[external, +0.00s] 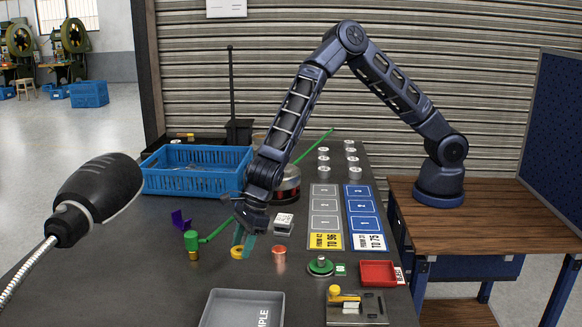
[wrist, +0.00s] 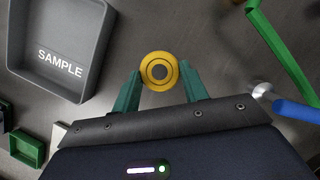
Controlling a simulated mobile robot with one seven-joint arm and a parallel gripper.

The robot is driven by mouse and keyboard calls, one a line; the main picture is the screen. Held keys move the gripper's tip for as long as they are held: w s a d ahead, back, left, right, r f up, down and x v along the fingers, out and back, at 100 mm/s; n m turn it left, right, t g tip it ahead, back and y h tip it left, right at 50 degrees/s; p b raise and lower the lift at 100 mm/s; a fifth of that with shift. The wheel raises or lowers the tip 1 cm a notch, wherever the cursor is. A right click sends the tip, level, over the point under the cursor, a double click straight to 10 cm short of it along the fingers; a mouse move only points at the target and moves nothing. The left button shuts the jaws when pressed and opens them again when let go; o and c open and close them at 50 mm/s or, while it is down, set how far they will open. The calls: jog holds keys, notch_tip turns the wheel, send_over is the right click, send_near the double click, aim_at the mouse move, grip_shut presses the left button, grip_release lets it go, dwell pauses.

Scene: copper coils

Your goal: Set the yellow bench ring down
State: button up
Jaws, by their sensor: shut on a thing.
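The yellow bench ring (external: 237,252) is between the fingertips of my gripper (external: 244,241), low over the dark bench top. In the wrist view the ring (wrist: 147,73) shows as a round yellow band with a dark centre. The teal fingers of my gripper (wrist: 160,80) press on its left and right sides. I cannot tell whether the ring touches the bench.
The grey SAMPLE tray (external: 215,310) is in front. A blue crate (external: 165,184) sits behind. Numbered cards (external: 325,190) lie to the right.

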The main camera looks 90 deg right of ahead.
aim_at(240, 275)
jog(key=shift+f, duration=3.3)
jog(key=shift+f, duration=0.15)
jog(key=o, duration=1)
jog(key=shift+o, duration=0.2)
jog(key=v, duration=1.2)
